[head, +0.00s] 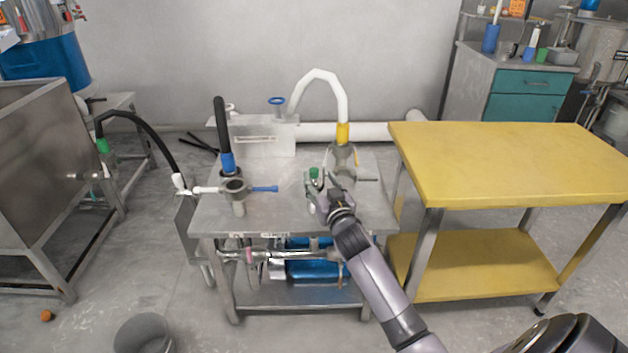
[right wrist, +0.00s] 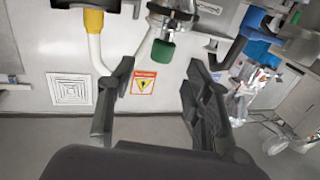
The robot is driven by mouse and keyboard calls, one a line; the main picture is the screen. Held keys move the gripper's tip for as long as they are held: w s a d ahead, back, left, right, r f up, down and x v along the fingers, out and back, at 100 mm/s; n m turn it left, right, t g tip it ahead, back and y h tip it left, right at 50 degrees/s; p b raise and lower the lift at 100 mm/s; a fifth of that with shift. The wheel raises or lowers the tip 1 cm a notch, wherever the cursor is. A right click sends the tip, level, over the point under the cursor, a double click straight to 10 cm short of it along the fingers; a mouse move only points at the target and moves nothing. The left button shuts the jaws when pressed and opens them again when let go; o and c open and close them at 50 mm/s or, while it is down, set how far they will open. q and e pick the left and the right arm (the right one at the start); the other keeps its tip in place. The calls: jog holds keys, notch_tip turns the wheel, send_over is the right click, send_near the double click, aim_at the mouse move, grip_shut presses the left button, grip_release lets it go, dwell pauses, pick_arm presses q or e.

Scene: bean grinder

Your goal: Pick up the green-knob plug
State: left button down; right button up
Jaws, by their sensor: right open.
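The green-knob plug (head: 316,174) is at the right part of the metal table, by the grey fitting under the white hose. In the right wrist view its green knob (right wrist: 162,52) hangs from a metal fitting, just beyond and between my fingertips. My right gripper (head: 318,193) is close to the knob in the head view, and its arm hides part of the table. In the right wrist view my right gripper (right wrist: 160,75) has its fingers spread, with nothing between them. My left gripper is not in view.
The metal table (head: 282,205) also bears a fitting with a blue handle (head: 264,189) and a black hose (head: 222,125). A white hose with a yellow collar (head: 343,133) rises behind the plug. A yellow table (head: 500,165) stands at the right.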

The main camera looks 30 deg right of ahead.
aim_at(316, 173)
jog(key=x, duration=0.3)
jog(key=b+x, duration=0.1)
jog(key=x, duration=0.1)
jog(key=shift+w+d+f, duration=0.1)
jog(key=shift+w+f, duration=0.1)
jog(key=shift+w, duration=0.15)
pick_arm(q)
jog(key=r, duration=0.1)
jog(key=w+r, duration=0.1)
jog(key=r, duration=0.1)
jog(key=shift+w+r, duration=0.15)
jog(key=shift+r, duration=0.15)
pick_arm(e)
jog(key=shift+c, duration=0.5)
grip_shut()
jog(key=shift+r, duration=0.1)
